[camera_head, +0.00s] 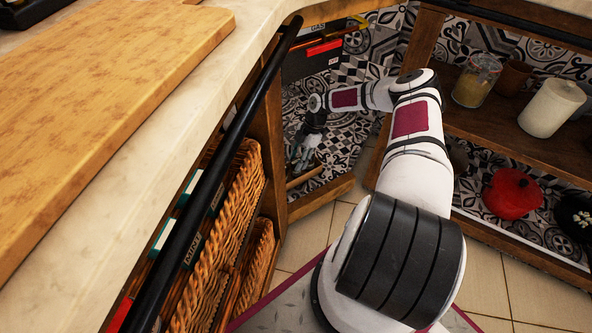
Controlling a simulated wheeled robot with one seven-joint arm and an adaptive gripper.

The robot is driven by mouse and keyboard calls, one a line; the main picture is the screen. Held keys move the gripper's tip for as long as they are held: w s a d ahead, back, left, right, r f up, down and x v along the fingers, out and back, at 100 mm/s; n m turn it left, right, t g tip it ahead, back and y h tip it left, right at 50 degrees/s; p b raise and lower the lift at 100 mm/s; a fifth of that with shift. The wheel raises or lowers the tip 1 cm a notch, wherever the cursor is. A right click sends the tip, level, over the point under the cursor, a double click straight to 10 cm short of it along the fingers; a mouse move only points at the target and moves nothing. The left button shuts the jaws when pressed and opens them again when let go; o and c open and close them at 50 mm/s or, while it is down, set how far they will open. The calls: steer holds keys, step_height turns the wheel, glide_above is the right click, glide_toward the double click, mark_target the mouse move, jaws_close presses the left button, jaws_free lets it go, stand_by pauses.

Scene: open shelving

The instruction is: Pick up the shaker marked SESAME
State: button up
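I cannot make out a shaker marked SESAME in the head view. My gripper (303,152) is small in the picture and points down inside the corner shelf, over the patterned tile surface (345,135). Its fingers are dark and grey, and I cannot tell whether they are open, shut or around something. My white arm reaches from the lower middle up and to the left into this opening. The counter edge and a black rail hide part of the space left of the gripper.
A black rail (215,170) runs along the counter (130,150). Wicker baskets (225,215) below hold boxes, one marked MINT (193,248). On the right shelves stand a glass jar (476,80), a cream candle (551,107) and a red round object (512,194).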

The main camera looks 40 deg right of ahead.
steer(key=shift+x, duration=1.1)
steer(key=c, duration=0.8)
steer(key=shift+c, duration=0.2)
steer(key=shift+a+r, duration=0.1)
steer(key=shift+r, duration=0.15)
